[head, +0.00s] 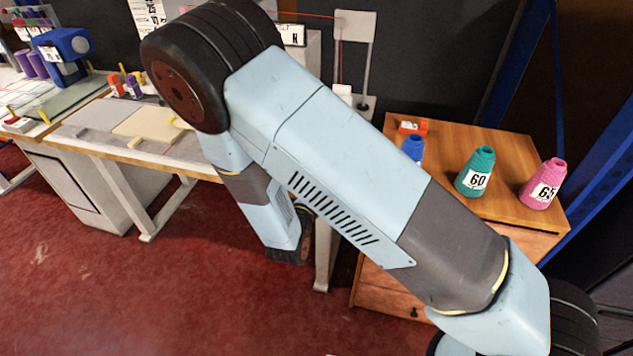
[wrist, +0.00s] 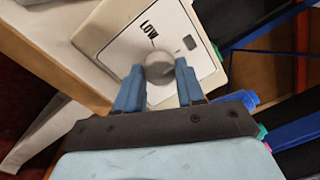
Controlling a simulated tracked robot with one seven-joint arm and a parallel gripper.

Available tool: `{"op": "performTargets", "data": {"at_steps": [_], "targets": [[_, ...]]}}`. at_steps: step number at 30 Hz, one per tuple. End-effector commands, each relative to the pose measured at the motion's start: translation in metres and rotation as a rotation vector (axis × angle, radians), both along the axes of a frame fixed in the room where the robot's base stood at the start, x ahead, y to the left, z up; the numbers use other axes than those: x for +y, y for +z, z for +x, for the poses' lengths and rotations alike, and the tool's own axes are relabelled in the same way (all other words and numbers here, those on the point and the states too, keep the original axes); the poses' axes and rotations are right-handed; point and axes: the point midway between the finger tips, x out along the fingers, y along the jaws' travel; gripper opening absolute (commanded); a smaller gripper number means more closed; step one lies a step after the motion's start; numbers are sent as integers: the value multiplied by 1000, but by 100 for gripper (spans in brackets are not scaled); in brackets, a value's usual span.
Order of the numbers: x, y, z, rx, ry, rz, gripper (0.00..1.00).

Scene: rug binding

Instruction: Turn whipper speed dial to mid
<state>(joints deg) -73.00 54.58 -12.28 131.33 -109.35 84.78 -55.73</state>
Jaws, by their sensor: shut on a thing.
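The speed dial (wrist: 160,65) is a round grey knob on a cream panel (wrist: 108,25) in the wrist view. The word LOW is printed on the panel near the knob, and a small dark square sits on the other side. My gripper (wrist: 159,74) has its two blue fingers on either side of the knob, shut on it. The fingers cover part of the panel around the knob, and any other printed labels are hidden or too small to read. In the head view my arm hides the dial and the gripper.
A wooden cabinet (head: 450,140) at right holds a teal cone marked 60 (head: 475,173), a pink cone marked 65 (head: 543,184), a partly hidden blue cone (head: 412,148) and a small orange item (head: 412,127). A work table (head: 150,155) stands at left. Red carpet is open in front.

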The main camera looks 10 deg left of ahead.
Motion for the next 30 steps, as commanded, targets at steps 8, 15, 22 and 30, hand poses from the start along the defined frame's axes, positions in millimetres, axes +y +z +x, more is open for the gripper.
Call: {"op": "performTargets", "data": {"at_steps": [8, 15, 22, 30], "targets": [[2, -2, -1, 5, 4, -7, 8], [2, -2, -1, 5, 5, -6, 47], [1, -1, -1, 2, 3, -6, 64], [1, -1, -4, 2, 2, -6, 64]]}}
